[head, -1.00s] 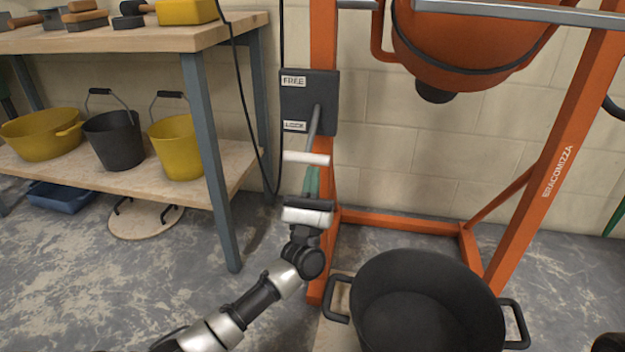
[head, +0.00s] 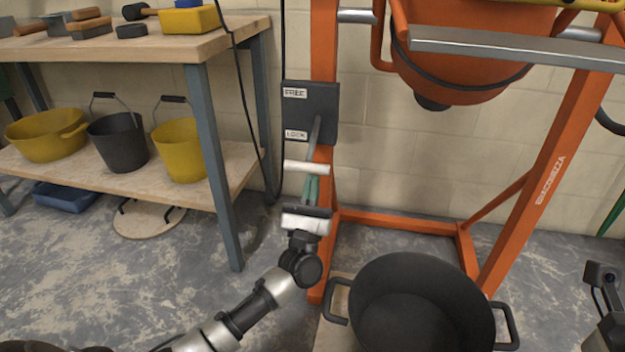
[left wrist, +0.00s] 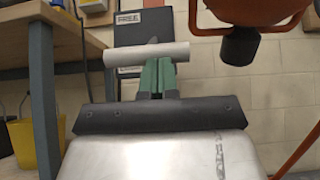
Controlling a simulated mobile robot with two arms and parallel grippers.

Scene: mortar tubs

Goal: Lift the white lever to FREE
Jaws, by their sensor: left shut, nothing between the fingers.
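The white lever's crossbar handle (head: 306,167) sits at the lower end of a grey rod in the head view. The rod slopes down from a dark plate (head: 322,99) on the orange post, past the LOCK label (head: 296,134); the FREE label (head: 295,92) is above. My left gripper (head: 311,187) is shut and empty, its green fingers just below the handle. In the left wrist view, the handle (left wrist: 147,53) lies across the tips of the green fingers (left wrist: 157,76); I cannot tell whether they touch.
An orange mixer frame (head: 540,170) carries a drum (head: 465,50). A black tub (head: 410,300) stands below it. A bench (head: 130,45) with buckets on its lower shelf is at left. A black cable (head: 262,130) hangs beside the plate. Part of my right arm shows at right.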

